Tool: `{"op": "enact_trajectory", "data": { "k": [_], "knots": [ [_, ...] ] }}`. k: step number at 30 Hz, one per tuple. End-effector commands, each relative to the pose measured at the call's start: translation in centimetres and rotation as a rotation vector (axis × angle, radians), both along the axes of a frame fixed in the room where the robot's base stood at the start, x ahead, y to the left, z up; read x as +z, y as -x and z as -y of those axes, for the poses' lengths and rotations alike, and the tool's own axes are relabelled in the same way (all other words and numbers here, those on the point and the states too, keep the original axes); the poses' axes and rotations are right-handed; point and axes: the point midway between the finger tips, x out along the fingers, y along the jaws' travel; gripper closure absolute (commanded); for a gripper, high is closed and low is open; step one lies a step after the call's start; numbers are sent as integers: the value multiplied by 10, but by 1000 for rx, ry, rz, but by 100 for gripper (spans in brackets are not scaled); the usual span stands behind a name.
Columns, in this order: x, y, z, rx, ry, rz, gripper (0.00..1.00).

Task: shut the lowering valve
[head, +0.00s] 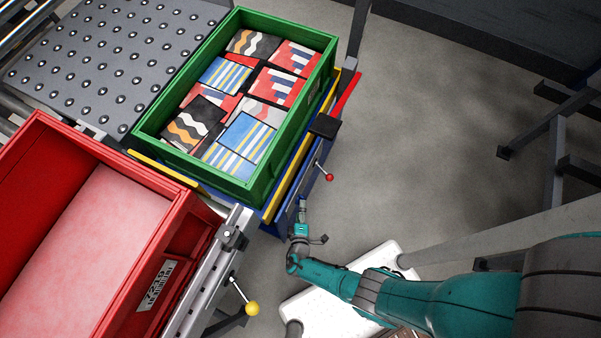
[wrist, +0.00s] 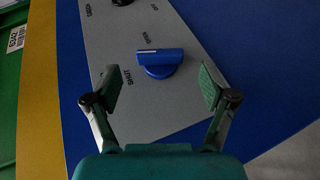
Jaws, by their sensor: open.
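In the wrist view a blue valve knob (wrist: 160,62) with a bar-shaped handle sits on a grey plate (wrist: 165,105). The plate is marked OPEN above the knob and SHUT at its lower left. The handle lies nearly level across the picture, with a pale line on its upper left part. My gripper (wrist: 159,80) is open, one finger on each side of the knob, with clear gaps and no contact visible. In the head view my gripper (head: 301,220) is beside the blue side of the lift under the green crate (head: 258,183); the valve plate cannot be made out there.
A black knob (wrist: 122,2) sits higher on the same plate. A red-knobbed lever (head: 329,177) juts out near my gripper, and a yellow-knobbed lever (head: 252,308) lower left. A red crate (head: 188,213) stands at left.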

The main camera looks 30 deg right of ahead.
Motion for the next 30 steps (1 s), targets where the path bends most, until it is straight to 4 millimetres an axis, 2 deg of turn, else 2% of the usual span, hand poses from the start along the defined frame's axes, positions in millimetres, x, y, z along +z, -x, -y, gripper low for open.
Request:
{"op": "enact_trajectory", "data": {
  "k": [18,30],
  "knots": [
    [23,58,-33,5,-1,-2,17],
    [32,78,-45,0,-1,-2,17]
  ]
}}
